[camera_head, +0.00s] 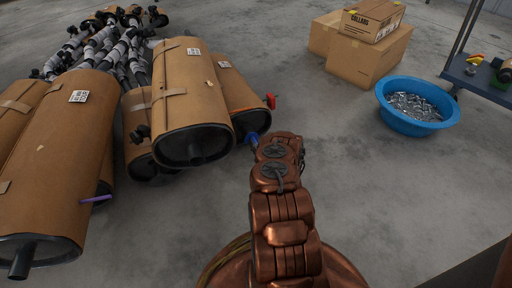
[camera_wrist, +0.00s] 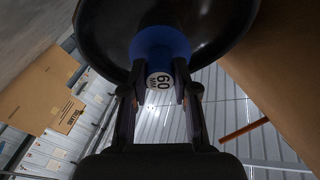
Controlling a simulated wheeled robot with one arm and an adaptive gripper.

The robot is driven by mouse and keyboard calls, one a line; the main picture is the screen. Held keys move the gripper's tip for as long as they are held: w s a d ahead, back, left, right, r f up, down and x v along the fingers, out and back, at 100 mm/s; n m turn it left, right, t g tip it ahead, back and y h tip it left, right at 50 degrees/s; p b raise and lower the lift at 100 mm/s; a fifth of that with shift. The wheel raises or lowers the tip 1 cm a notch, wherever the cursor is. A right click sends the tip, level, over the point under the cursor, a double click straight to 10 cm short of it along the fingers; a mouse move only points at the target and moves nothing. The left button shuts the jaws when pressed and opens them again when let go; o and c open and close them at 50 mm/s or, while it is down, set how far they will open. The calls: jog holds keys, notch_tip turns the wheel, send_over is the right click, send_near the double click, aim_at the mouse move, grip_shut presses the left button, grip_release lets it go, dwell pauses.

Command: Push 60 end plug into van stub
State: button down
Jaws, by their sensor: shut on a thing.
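The blue end plug (camera_wrist: 160,50), marked 60 on its pale end face, is between the fingers of my gripper (camera_wrist: 160,92), which is shut on it. In the wrist view the plug lies in front of the black end of a muffler (camera_wrist: 222,22). The stub is hidden behind the plug, so I cannot tell how far the plug is in. In the head view the plug (camera_head: 251,137) shows as a small blue spot at the near end of the rear right cardboard-wrapped muffler (camera_head: 238,90).
A larger wrapped muffler (camera_head: 190,85) lies close on the left, with more wrapped mufflers further left. A red item (camera_head: 271,101) is at the right muffler's edge. A blue tub (camera_head: 412,126) of metal parts, cardboard boxes (camera_head: 368,55) and a cart stand right. Floor between is clear.

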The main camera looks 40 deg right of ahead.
jog(key=shift+w, duration=0.2)
jog(key=c, duration=0.8)
grip_release()
jog(key=shift+s, duration=0.1)
jog(key=v, duration=1.2)
